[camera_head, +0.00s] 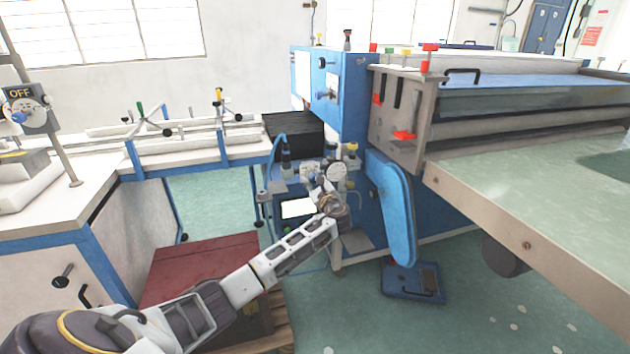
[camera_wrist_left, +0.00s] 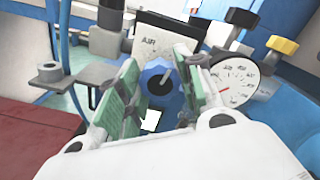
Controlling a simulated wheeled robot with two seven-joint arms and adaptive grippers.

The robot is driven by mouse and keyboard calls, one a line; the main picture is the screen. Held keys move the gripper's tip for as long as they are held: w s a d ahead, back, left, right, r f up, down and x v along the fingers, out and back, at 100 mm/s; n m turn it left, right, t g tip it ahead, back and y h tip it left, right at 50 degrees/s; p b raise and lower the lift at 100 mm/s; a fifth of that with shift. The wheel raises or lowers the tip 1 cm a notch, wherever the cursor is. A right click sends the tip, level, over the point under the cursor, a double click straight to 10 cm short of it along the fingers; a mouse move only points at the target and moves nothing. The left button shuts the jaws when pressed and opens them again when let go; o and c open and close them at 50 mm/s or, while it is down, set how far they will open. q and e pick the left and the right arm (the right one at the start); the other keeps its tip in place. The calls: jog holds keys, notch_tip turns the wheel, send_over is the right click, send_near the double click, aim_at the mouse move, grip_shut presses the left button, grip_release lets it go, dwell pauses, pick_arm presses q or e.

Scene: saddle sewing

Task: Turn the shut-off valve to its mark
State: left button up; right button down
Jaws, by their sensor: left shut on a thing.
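The shut-off valve shows in the left wrist view as a blue round knob (camera_wrist_left: 157,80) with a dark centre and a light pointer, in front of a white plate lettered AIR (camera_wrist_left: 150,42). My left gripper (camera_wrist_left: 160,92) has its green-padded fingers on either side of the knob, shut on it. In the head view my left gripper (camera_head: 328,188) reaches the valve panel under the blue machine and covers the knob there. Any mark on the plate is too small or hidden to tell. My right gripper is not in view.
A round pressure gauge (camera_wrist_left: 235,82) stands close to the right of the gripper; it also shows in the head view (camera_head: 336,171). Yellow and black knobs (camera_wrist_left: 282,45) sit beyond it. A blue curved guard (camera_head: 391,208) hangs right of the panel. A blue foot pedal (camera_head: 413,280) lies on the floor.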

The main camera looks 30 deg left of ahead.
pick_arm(q)
jog(key=n, duration=0.3)
jog(key=shift+f+n+b, duration=0.15)
jog(key=shift+n+b, duration=0.15)
jog(key=n+b, duration=0.1)
jog(key=n, duration=0.1)
jog(key=shift+f+n, duration=0.1)
jog(key=shift+n, duration=0.2)
jog(key=shift+d+n, duration=0.1)
jog(key=shift+n, duration=0.4)
jog(key=shift+n+b, duration=0.4)
jog(key=shift+n, duration=0.1)
jog(key=shift+n+b, duration=0.95)
jog(key=shift+n, duration=0.75)
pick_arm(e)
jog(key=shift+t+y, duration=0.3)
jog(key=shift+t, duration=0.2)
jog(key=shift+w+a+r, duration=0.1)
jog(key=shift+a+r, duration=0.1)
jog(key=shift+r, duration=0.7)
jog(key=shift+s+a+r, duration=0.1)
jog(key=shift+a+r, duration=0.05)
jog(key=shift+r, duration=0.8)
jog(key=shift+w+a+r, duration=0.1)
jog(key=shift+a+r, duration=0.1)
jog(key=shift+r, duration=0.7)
pick_arm(q)
jog(key=o, duration=1)
jog(key=shift+r, duration=0.2)
jog(key=shift+o, duration=0.2)
